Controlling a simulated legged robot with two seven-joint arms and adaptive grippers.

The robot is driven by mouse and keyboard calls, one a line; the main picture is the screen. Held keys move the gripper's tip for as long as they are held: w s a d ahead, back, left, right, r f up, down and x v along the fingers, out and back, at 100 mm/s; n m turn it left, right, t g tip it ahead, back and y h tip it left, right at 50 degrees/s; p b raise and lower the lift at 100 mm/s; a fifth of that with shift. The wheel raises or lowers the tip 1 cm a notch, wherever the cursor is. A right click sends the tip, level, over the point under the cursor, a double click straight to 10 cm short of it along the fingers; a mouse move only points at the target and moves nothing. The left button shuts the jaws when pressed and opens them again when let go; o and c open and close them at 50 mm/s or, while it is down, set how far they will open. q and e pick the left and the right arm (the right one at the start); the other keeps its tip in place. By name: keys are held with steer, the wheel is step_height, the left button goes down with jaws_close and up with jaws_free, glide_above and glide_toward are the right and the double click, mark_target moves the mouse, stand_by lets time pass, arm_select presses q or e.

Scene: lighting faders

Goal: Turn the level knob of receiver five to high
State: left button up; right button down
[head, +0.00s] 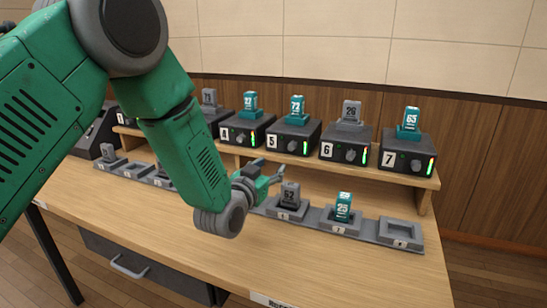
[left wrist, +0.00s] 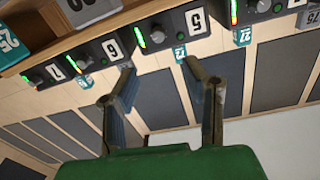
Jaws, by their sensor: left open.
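Receiver five (head: 300,130) is a dark box on the raised shelf, marked 5, with a teal numbered pack on top. Its round level knob (head: 292,146) is on the front face, beside a lit level strip; which way it points is too small to tell. In the left wrist view, tilted, the label 5 (left wrist: 196,20) and knob (left wrist: 158,35) show above the fingers. My left gripper (head: 271,169) is open and empty, in front of and below receiver five, apart from the knob. Its spread fingers also show in the left wrist view (left wrist: 158,72). My right gripper is not in view.
Receiver four (head: 238,137) stands to the left, receivers six (head: 341,151) and seven (head: 402,162) to the right. Below the shelf, a row of grey trays (head: 385,239) holds some packs, close to my left gripper. The front of the wooden desk (head: 330,265) is clear.

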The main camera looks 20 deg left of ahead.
mark_target(291, 148)
arm_select(q)
steer(key=w, duration=0.4)
steer(key=w+d+b, duration=0.1)
steer(key=w, duration=0.8)
steer(key=shift+d+b, duration=0.25)
steer(key=shift+b, duration=0.15)
jaws_close()
